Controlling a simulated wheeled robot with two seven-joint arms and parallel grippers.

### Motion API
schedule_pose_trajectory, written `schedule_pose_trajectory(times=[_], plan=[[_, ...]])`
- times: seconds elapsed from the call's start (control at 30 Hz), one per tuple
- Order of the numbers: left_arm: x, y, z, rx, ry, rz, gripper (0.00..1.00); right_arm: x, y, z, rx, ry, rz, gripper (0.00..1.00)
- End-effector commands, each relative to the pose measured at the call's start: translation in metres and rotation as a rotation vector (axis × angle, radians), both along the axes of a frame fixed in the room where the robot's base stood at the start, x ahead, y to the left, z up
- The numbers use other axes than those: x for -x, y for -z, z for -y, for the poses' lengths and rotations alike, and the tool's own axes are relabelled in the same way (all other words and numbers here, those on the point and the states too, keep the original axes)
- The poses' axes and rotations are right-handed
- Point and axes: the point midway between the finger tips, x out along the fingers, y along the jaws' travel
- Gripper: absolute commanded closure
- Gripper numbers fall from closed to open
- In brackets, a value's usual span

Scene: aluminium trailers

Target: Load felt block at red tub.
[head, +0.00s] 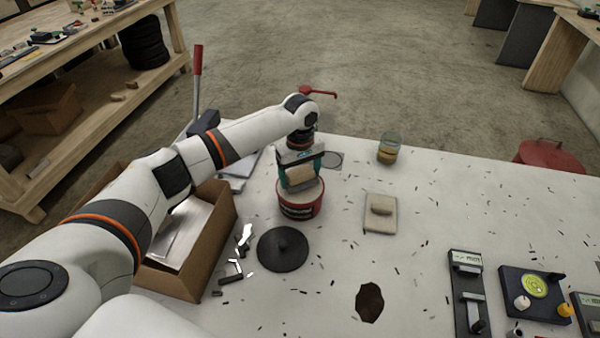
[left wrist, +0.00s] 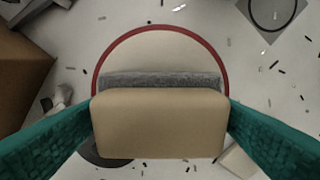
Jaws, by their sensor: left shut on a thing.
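My left gripper (head: 301,182) is shut on the felt block (head: 300,173), a tan block with a grey felt face. The left wrist view shows the felt block (left wrist: 158,125) between the teal fingers. The red tub (head: 298,212) stands open on the white table directly below the gripper. In the left wrist view the tub's red rim (left wrist: 160,28) rings a pale cream filling, and the block covers the near part. I cannot tell whether the felt touches the filling. My right gripper is not in view.
A black round lid (head: 282,250) lies in front of the tub. A cardboard box (head: 205,255) stands left. A pale pad with a small block (head: 381,215) and a glass jar (head: 389,148) are right. Devices (head: 536,295) sit at the front right. Dark scraps dot the table.

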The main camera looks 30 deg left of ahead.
Motion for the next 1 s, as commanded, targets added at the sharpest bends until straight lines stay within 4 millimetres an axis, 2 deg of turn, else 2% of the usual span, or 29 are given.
schedule_pose_trajectory(times=[1.0], plan=[[0.000, 0.011, 0.000, 0.000, 0.000, 0.000, 0.37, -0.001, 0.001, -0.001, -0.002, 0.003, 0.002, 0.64]])
